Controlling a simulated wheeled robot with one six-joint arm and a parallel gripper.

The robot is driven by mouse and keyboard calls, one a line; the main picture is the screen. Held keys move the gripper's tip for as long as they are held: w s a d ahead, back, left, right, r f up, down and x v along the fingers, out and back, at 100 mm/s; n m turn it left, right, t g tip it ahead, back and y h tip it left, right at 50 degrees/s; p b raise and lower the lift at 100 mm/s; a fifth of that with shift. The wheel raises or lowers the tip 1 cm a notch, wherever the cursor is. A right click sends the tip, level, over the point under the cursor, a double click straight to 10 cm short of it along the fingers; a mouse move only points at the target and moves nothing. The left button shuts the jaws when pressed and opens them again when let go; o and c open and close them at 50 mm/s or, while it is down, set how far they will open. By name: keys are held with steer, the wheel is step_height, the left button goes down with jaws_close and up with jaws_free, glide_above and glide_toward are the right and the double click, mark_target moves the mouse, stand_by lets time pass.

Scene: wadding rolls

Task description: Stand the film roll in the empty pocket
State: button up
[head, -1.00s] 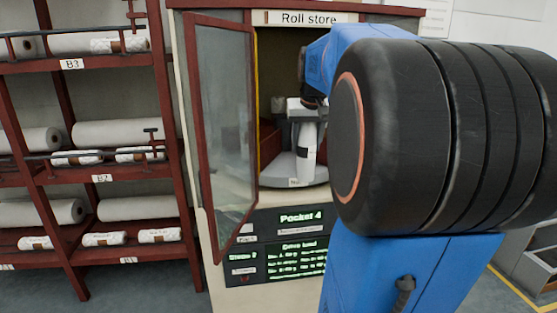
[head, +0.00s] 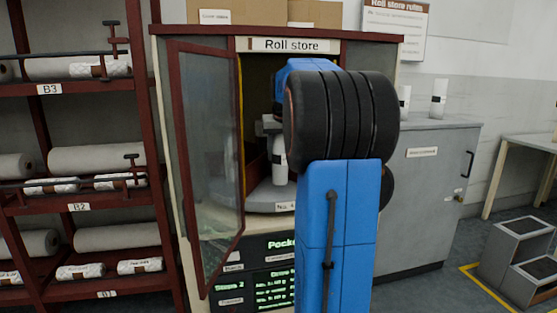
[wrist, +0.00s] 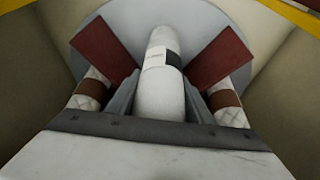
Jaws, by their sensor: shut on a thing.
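The film roll (wrist: 160,85), white with a dark band and a small label, is between the fingers of my gripper (wrist: 160,103). In the head view the roll (head: 279,157) hangs roughly upright inside the open roll store, partly hidden by my arm. My gripper (head: 271,127) is shut on it. In the wrist view the roll is between two red-brown dividers (wrist: 104,50) (wrist: 220,55), over the round grey carousel (wrist: 115,15). Quilted rolls with brown bands stand in the pockets to the left (wrist: 90,88) and right (wrist: 226,103). I cannot tell whether the roll's lower end touches the carousel floor.
The glass door (head: 207,150) of the roll store stands open at left. A rack (head: 140,120) with rolls is farther left. A grey cabinet (head: 428,190) with two white rolls on top stands right. Grey steps (head: 518,260) stand on the floor at far right.

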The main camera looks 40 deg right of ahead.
mark_target(280, 142)
steer(key=shift+w+d+f, duration=0.3)
steer(key=shift+w+f, duration=0.1)
steer(key=shift+f, duration=0.2)
steer(key=shift+w+d+f, duration=0.35)
steer(key=shift+w+f, duration=0.1)
steer(key=shift+f, duration=0.1)
steer(key=shift+w+d+f, duration=0.3)
steer(key=shift+w+f, duration=0.1)
steer(key=shift+f, duration=0.2)
steer(key=o, duration=1.3)
steer(key=shift+f, duration=0.15)
steer(key=shift+v, duration=3.9)
steer(key=shift+w+d, duration=0.1)
